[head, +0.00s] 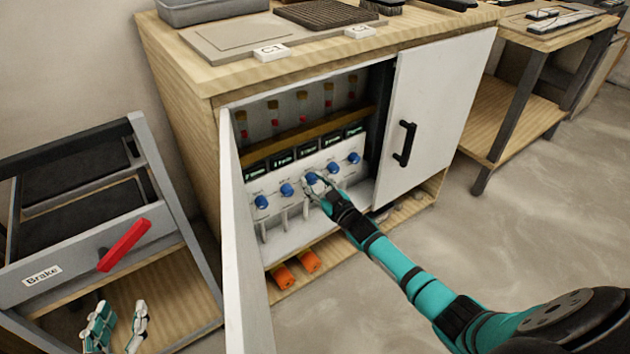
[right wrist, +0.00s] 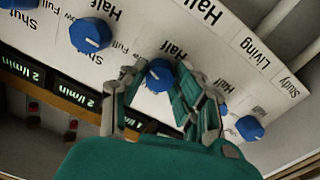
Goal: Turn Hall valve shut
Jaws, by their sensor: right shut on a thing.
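The Hall valve is a blue knob, the middle one of a row on a white panel (head: 278,217) inside the open cabinet. In the right wrist view the Hall valve (right wrist: 158,76) sits between my fingers, with the word Half printed beside it and the Hall label (right wrist: 208,11) farther off. My right gripper (head: 317,184) is shut on this knob; its fingers (right wrist: 157,80) partly hide it. The partly covered display (right wrist: 128,122) by it appears to read 1 l/min. My left gripper (head: 121,318) is open and empty, low at the left.
Other blue knobs (head: 261,201) stand close on both sides. The open cabinet door (head: 243,275) juts out at the left; the other door (head: 436,110) is closed. A drawer unit labelled Brake with a red handle (head: 124,245) stands left. Orange pieces (head: 310,260) lie below the panel.

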